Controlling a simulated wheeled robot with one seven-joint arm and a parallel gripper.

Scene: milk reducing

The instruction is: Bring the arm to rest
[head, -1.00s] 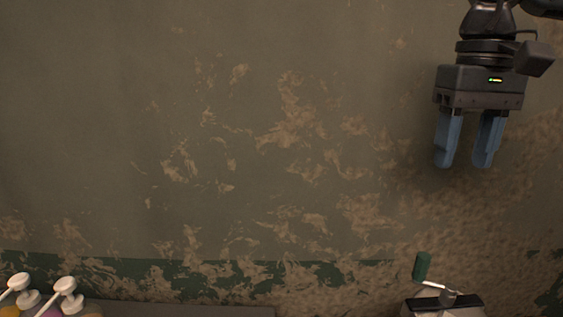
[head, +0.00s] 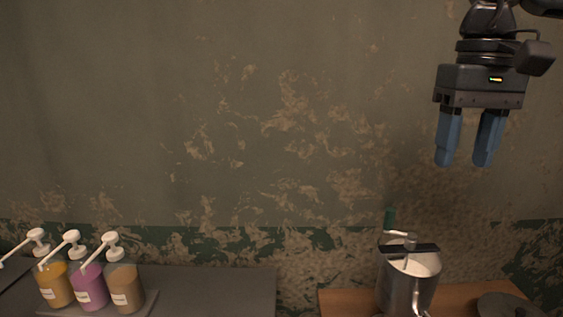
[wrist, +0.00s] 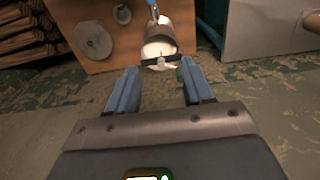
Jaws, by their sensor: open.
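My gripper (head: 461,163) hangs at the upper right of the head view, fingers pointing down. Its two blue fingers are apart with nothing between them. It is well above the counters in that view. In the wrist view my gripper (wrist: 153,82) is also open and empty, with the metal pot beyond its fingertips.
A metal pot (head: 393,291) with white contents and a green-handled crank stands on a wooden counter (head: 455,298), beside a round lid (head: 508,305). Several pump bottles (head: 90,287) stand on a tray on the dark counter (head: 210,288) at left. A worn wall (head: 200,100) is behind.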

